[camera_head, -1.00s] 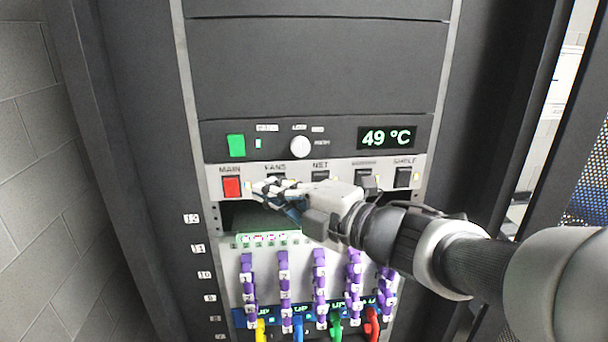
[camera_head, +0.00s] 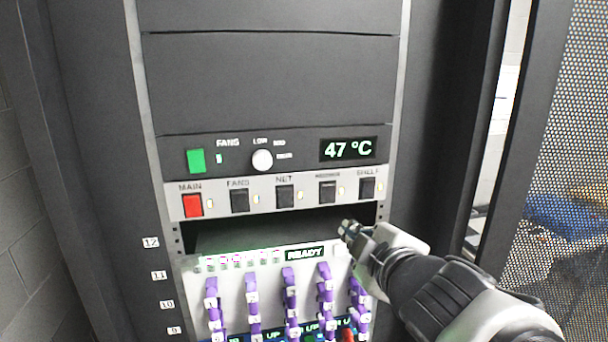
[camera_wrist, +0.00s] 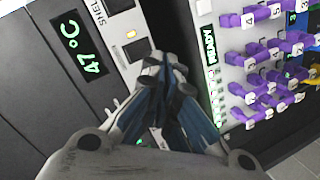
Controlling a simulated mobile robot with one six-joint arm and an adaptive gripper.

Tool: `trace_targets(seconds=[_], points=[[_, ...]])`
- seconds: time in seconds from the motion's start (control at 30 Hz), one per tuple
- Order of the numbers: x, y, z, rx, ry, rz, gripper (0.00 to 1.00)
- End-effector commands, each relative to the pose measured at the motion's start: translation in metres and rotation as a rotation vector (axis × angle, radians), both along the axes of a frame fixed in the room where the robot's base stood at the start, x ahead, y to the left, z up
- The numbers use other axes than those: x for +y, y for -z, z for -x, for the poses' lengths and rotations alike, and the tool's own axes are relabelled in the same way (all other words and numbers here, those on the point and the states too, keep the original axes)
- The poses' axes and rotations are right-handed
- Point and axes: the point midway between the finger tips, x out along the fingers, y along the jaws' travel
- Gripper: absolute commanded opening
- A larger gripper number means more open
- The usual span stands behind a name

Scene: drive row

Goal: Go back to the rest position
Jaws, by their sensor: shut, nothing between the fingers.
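My gripper (camera_head: 346,230) is shut and empty. In the head view it stands in front of the right end of the dark open slot, below the switch row and beside the lit READY label (camera_head: 307,253). In the wrist view my closed fingers (camera_wrist: 163,62) point at the rack between the switch strip and the drive panel. I cannot tell from the head view how far the fingertips are from the rack face.
The switch strip (camera_head: 223,193) has a red MAIN switch (camera_head: 192,205) and several dark switches. Above it are a green button (camera_head: 196,161), a white knob (camera_head: 262,160) and a display (camera_head: 348,149) reading 47 °C. Purple-handled drives (camera_head: 251,296) stick out below. A perforated door (camera_head: 570,130) stands at right.

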Motion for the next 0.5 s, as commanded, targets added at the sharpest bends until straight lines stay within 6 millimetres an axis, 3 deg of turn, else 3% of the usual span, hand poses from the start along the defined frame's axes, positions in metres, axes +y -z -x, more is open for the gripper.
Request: trace_targets(seconds=[0.03, 0.1, 0.2, 0.33, 0.5], points=[[-0.024, 0.024, 0.017, 0.072, 0.115, -0.071, 0.0], [-0.052, 0.057, 0.045, 0.197, 0.281, -0.187, 0.0], [-0.076, 0.108, 0.097, 0.381, 0.489, -0.357, 0.0], [-0.078, 0.163, 0.164, 0.605, 0.686, -0.543, 0.0], [-0.062, 0.201, 0.225, 0.808, 0.822, -0.687, 0.0]])
